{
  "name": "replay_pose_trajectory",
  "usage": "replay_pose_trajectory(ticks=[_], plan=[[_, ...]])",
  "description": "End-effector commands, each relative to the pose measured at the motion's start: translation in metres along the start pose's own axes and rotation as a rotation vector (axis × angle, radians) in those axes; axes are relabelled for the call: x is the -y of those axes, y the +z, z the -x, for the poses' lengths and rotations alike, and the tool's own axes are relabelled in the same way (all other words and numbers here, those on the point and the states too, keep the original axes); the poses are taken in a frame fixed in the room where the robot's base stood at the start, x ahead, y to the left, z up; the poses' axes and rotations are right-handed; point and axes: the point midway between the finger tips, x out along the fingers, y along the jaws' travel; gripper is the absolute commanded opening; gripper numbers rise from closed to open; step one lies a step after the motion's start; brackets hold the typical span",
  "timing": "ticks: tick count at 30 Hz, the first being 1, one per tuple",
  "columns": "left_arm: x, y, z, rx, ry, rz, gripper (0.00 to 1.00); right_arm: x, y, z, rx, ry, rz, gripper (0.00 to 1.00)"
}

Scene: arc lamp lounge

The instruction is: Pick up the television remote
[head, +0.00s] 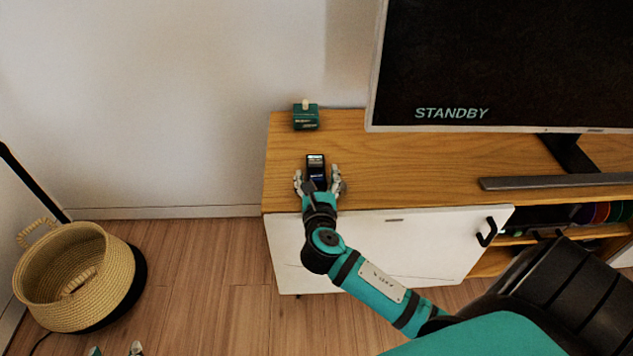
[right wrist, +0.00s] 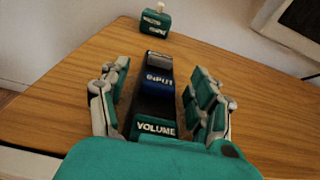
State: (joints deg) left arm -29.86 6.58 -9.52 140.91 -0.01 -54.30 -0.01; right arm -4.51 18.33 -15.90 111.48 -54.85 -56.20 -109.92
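The television remote (head: 316,168) is a dark slab with a blue band, lying near the front left end of the wooden cabinet top. In the right wrist view the remote (right wrist: 155,100) shows the words INPUT and VOLUME. My right gripper (head: 319,182) is open, with its fingers on either side of the remote; in the right wrist view (right wrist: 162,105) gaps show between the fingers and the remote. The remote's near end is hidden by the gripper. Only the fingertips of my left gripper (head: 116,351) show at the bottom edge, spread apart and empty.
A green box with a pale knob (head: 305,120) stands behind the remote. A television (head: 500,65) reading STANDBY stands at right, with a grey bar (head: 556,182) before it. A woven basket (head: 60,285) is on the floor at left. The cabinet top (head: 400,165) between remote and bar is clear.

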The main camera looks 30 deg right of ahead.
Motion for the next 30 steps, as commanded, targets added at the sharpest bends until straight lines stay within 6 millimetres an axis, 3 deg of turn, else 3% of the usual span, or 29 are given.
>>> replay_pose_trajectory(ticks=[2,14,25,30], plan=[[0.0,0.0,0.0,0.001,0.0,0.0,0.49,0.0,0.0,0.0,0.0,0.0,0.0,0.51],[0.0,0.0,0.0,0.002,0.0,0.0,0.49,0.0,0.001,0.0,0.001,0.001,-0.001,0.0],[0.0,0.002,0.001,0.017,-0.001,0.001,0.49,0.0,0.003,0.001,0.002,0.0,-0.001,0.0],[0.004,0.024,0.009,0.134,-0.008,0.002,0.49,0.0,0.012,0.002,0.003,0.0,-0.001,0.0]])
